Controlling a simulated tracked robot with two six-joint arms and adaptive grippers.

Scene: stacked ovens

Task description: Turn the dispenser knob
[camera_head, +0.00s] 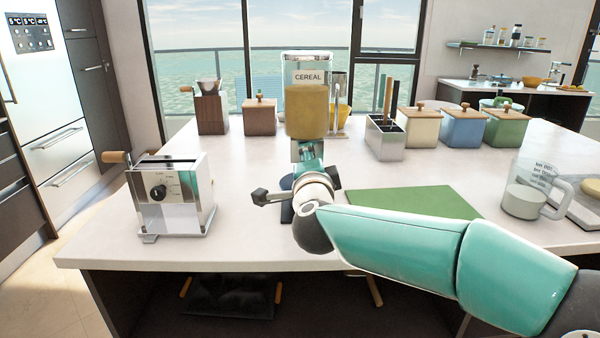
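The cereal dispenser (309,66) stands upright on the counter, with a clear top labelled "CEREAL". A tan mass (307,111) shows below the label, with a shiny metal neck under it. My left gripper is not in view.
A silver appliance (183,202) with a dial stands front left on the counter (100,244). A green board (411,203) lies right of the dispenser. A measuring jug (526,202) stands at the right. A utensil holder (384,138) and several lidded canisters stand behind.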

